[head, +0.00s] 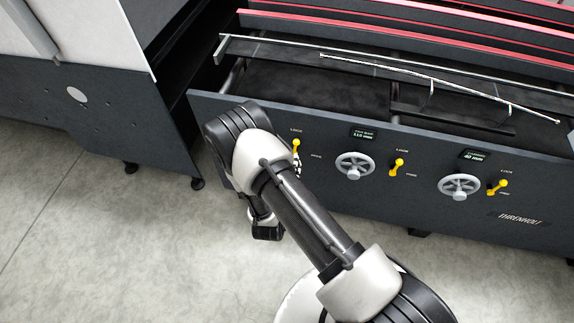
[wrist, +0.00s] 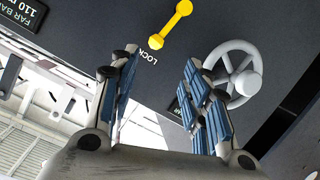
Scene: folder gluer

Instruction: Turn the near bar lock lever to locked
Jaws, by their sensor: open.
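The leftmost yellow lock lever (head: 296,147) is on the dark machine panel just beyond my arm's elbow in the head view. It looks roughly upright below a LOCK label. In the wrist view the lever (wrist: 170,24) lies above the fingertips, one rounded end close to the LOCK label. I cannot tell which end is the pivot. My gripper (wrist: 160,62) is open and empty, its two blue-padded fingers on either side of the LOCK label and apart from the lever. In the head view my arm hides most of the gripper.
A grey handwheel (wrist: 233,73) is close to the right finger. In the head view a second handwheel (head: 355,165), a middle yellow lever (head: 398,167), another handwheel (head: 459,187) and a right lever (head: 497,187) line the panel. The floor (head: 110,230) left of my arm is clear.

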